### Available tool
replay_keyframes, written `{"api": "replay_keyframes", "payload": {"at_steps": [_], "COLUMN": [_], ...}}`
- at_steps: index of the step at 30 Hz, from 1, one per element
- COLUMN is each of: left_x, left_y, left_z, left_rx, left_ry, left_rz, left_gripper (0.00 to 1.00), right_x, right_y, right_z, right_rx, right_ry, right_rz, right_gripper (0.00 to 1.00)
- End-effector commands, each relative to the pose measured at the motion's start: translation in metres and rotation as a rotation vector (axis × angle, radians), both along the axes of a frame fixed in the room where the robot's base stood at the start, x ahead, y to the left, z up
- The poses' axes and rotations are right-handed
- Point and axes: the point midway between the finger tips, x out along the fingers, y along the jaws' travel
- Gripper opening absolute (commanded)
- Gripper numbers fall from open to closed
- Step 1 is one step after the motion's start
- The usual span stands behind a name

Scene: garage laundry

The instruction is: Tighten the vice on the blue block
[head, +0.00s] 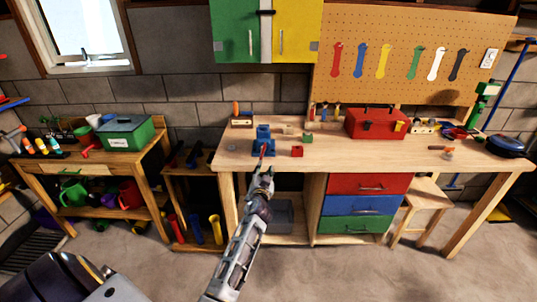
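A blue vice (263,146) stands near the front left of the workbench. A blue shape at its top may be the block or part of the vice; at this size I cannot tell them apart. A thin red part, perhaps the vice's handle (263,151), points toward me from its front. My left gripper (264,172) is just in front of the bench edge, below the vice and close to the red part. I cannot tell whether it touches it or whether its fingers are closed. My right gripper is out of view.
On the workbench (350,158), a small red block (297,151) and other small blocks lie right of the vice. A red toolbox (376,123) stands farther back. Drawers (367,205) and a stool (425,196) are below. A side table with a green box (126,133) is left.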

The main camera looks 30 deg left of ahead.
Motion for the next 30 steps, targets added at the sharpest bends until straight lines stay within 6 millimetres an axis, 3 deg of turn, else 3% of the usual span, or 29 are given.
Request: {"api": "replay_keyframes", "payload": {"at_steps": [18, 30], "left_x": [-0.0045, -0.0046], "left_y": [0.0080, 0.0080], "left_z": [0.0033, 0.0033], "left_rx": [-0.158, -0.163], "left_ry": [-0.096, -0.099], "left_rz": [0.041, 0.041], "left_gripper": [0.34, 0.34], "right_x": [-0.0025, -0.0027], "right_y": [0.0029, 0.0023], "right_z": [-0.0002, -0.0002], "right_rx": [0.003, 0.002], "right_ry": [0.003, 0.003], "right_rz": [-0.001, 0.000], "right_gripper": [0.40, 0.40]}}
